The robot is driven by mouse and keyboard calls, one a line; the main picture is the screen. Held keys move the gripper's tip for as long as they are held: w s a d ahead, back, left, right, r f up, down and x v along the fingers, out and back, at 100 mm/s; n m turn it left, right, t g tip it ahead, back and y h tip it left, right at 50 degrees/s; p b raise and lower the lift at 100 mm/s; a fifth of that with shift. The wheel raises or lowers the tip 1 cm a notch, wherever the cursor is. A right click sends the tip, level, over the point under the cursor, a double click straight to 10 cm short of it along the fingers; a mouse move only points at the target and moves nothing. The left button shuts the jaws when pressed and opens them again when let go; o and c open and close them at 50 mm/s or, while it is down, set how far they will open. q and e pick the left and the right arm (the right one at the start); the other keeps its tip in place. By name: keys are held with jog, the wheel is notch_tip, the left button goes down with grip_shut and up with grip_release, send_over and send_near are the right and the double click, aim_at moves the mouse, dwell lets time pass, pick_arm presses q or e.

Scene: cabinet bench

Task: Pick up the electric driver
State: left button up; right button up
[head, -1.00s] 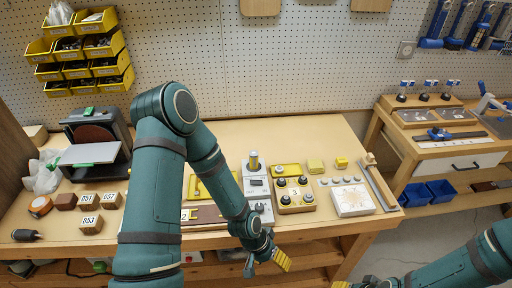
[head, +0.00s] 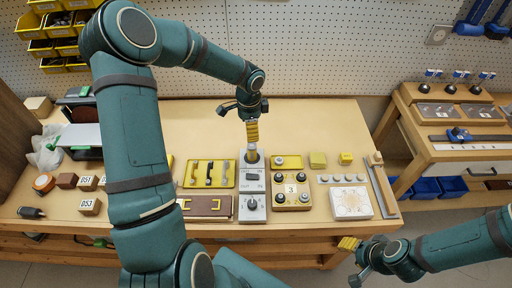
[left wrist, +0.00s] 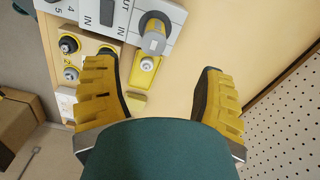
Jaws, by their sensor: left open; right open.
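A grey cylinder stands upright at the back of a pale panel (head: 252,182) marked IN and OUT; it may be the electric driver (head: 251,157), but I cannot tell for sure. My left gripper (head: 252,131) points down just above it, open and empty. In the left wrist view the grey cylinder (left wrist: 153,38) shows beyond the space between the spread yellow fingers of the left gripper (left wrist: 158,85), not between them. My right gripper (head: 350,245) is open and empty, low in front of the bench's right part, away from the panel.
A yellow tray (head: 231,182) with several small tools and a brown block (head: 206,214) lie left of the panel. A block with black knobs (head: 291,190) stands close on its right. A dark handled tool (head: 30,213) lies far left. The bench behind is clear up to the pegboard (head: 320,50).

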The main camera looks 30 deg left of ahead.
aim_at(252, 153)
pick_arm(q)
jog(key=f, duration=0.6)
jog(key=shift+s+f, duration=0.15)
jog(key=shift+s, duration=0.1)
jog(key=shift+w+d+f, duration=0.1)
jog(key=shift+d+f, duration=0.1)
jog(key=shift+f, duration=1.4)
jog(key=shift+d+f, duration=0.2)
jog(key=shift+f, duration=1.35)
grip_shut()
